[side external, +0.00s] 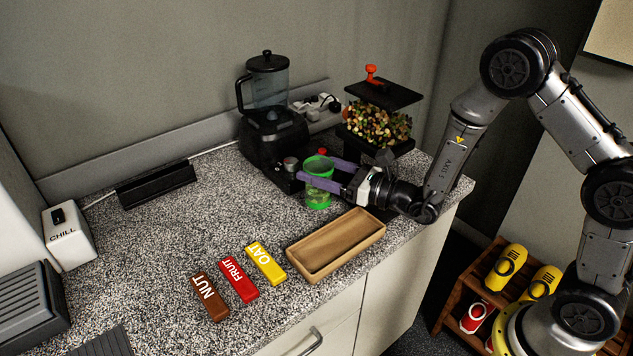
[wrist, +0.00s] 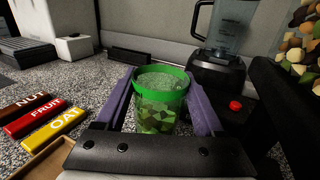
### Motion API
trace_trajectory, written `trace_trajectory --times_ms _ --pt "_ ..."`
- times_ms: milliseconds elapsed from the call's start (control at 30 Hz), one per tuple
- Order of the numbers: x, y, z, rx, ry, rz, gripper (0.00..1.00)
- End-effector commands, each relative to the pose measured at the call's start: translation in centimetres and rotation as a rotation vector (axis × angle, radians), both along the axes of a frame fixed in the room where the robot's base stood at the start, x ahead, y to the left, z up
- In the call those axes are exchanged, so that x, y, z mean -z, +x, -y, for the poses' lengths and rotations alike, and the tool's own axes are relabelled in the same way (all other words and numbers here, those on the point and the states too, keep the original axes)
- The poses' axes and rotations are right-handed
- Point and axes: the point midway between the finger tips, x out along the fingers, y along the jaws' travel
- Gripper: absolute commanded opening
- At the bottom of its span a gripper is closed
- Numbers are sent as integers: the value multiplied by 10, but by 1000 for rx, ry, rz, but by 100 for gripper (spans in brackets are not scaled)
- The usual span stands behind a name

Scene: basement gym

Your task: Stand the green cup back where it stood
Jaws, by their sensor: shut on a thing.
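The green cup (side external: 319,181) is a see-through cup with a bright green rim and a green patterned lower part. It is upright near the front of the blender base, left of the nut dispenser. My gripper (side external: 318,177) reaches in from the right with its purple fingers on either side of the cup, shut on it. In the wrist view the cup (wrist: 160,98) sits between the two purple fingers (wrist: 161,104). I cannot tell whether the cup's bottom touches the counter.
A blender (side external: 270,115) and a dispenser of mixed nuts (side external: 378,125) stand behind the cup. An empty wooden tray (side external: 335,245) lies in front. Bars labelled NUT (side external: 209,297), FRUIT (side external: 238,281) and OAT (side external: 265,264) lie left of it. The counter's left middle is clear.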

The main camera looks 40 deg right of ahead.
Motion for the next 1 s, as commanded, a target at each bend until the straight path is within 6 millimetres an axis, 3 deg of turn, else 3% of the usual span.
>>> trace_trajectory --times_ms 300,767,800,933,1000 --pt "35 6 -1 0 0 -2 5" --pt "41 5 -1 0 0 0 5" --pt "40 5 -1 0 0 0 78" --pt "40 5 -1 0 0 -1 100" --pt "40 5 -1 0 0 0 100"
